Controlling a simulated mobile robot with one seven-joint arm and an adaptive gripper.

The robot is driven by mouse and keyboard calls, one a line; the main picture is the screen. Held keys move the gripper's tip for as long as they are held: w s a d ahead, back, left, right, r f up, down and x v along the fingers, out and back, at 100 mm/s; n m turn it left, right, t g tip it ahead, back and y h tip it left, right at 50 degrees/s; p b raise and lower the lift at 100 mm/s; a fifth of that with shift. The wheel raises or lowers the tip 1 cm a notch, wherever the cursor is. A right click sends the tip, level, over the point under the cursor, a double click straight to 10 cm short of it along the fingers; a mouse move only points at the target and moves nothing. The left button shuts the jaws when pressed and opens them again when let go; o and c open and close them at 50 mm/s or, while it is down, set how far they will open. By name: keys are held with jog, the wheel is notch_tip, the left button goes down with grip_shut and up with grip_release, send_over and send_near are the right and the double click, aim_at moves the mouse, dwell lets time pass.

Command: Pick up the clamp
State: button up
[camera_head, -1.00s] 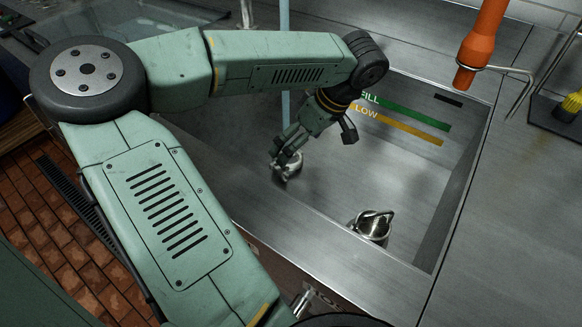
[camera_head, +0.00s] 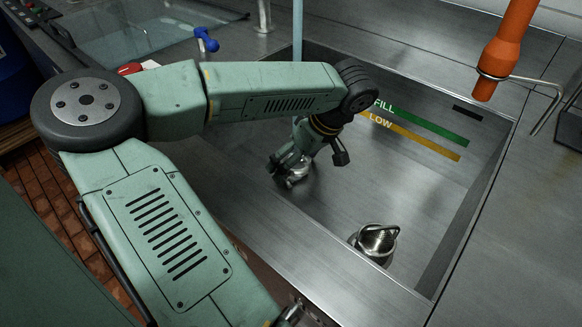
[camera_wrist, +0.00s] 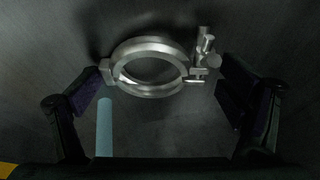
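The clamp is a silver metal ring with a bolt and nut on its right side. It lies on the floor of the steel basin and shows in the wrist view (camera_wrist: 152,91) and, partly covered by my gripper, in the head view (camera_head: 298,174). My gripper (camera_wrist: 161,82) is open, with one dark finger to the left of the clamp and one to its right. In the head view my gripper (camera_head: 287,168) reaches down over the clamp. I cannot tell whether the fingers touch it.
A metal fitting with a handle (camera_head: 376,242) stands in the basin nearer its front edge. The basin's back wall carries a green FILL stripe (camera_head: 425,124) and a yellow LOW stripe (camera_head: 410,136). An orange pipe (camera_head: 507,48) hangs at the upper right. A pale blue stream or rod (camera_wrist: 104,128) shows near the left finger.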

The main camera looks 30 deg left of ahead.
jog(key=c, duration=1)
jog(key=shift+o, duration=0.2)
jog(key=shift+w+d+r, duration=0.1)
jog(key=shift+d+r, duration=0.05)
jog(key=shift+r, duration=0.1)
